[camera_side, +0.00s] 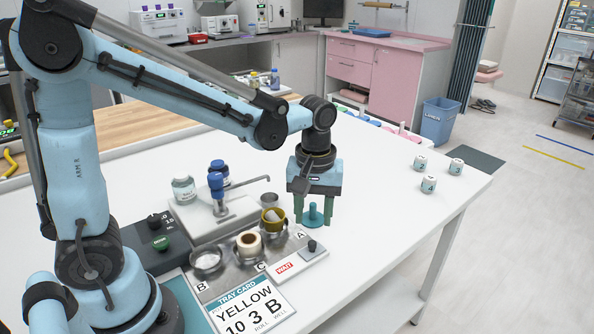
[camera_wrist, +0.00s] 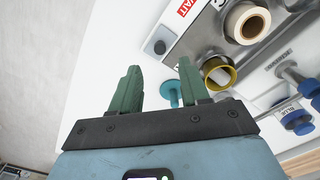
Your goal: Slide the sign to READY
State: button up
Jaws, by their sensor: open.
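The slide sign (camera_side: 296,262) lies at the front right end of the metal tray and shows WAIT in red. Its dark knob (camera_side: 312,246) is at the right end of the sign. In the wrist view the red WAIT panel (camera_wrist: 187,8) is at the top edge, with the knob (camera_wrist: 160,47) below it to the left. My gripper (camera_side: 314,212) is open, pointing down behind the knob and apart from it. Its two green fingers also show in the wrist view (camera_wrist: 160,72). A teal stamp-like piece (camera_side: 313,217) stands at the fingers; I cannot tell whether it is between them.
The metal tray (camera_side: 226,282) holds a tape roll (camera_side: 249,243), a yellow-rimmed cup (camera_side: 272,220) and a small dish (camera_side: 207,262). A tray card (camera_side: 250,304) reads YELLOW 10 3 B. Several white numbered blocks (camera_side: 428,185) stand far right. The table right of the sign is clear.

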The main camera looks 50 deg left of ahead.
aim_at(312, 242)
jog(key=shift+f, duration=3.3)
grip_shut()
